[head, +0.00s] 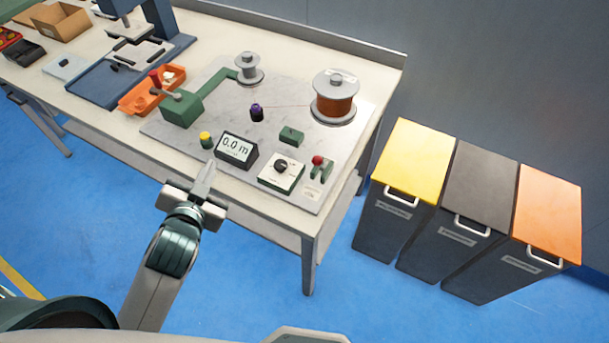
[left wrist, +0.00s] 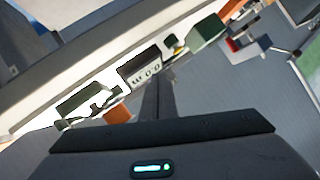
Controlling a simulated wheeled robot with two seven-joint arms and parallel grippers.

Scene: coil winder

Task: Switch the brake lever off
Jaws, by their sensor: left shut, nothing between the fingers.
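The brake lever (head: 318,161) is a short lever with a red ball knob on a green base, at the right front corner of the grey winder plate (head: 225,85) in the head view. My left gripper (head: 208,168) is shut and empty. It is in front of the table's front edge, left of the lever and well apart from it, near the display box (head: 237,149) reading 0.0 m. In the left wrist view the shut fingers (left wrist: 156,85) point toward the same display (left wrist: 140,68). I cannot make out the lever clearly there. My right gripper is not in view.
A dial box (head: 281,172) stands between the display and the lever. A yellow button (head: 206,140), a green crank housing (head: 181,108), a copper spool (head: 334,98) and an orange tray (head: 140,101) are on the table. Yellow, grey and orange-lidded bins (head: 412,160) stand to the right.

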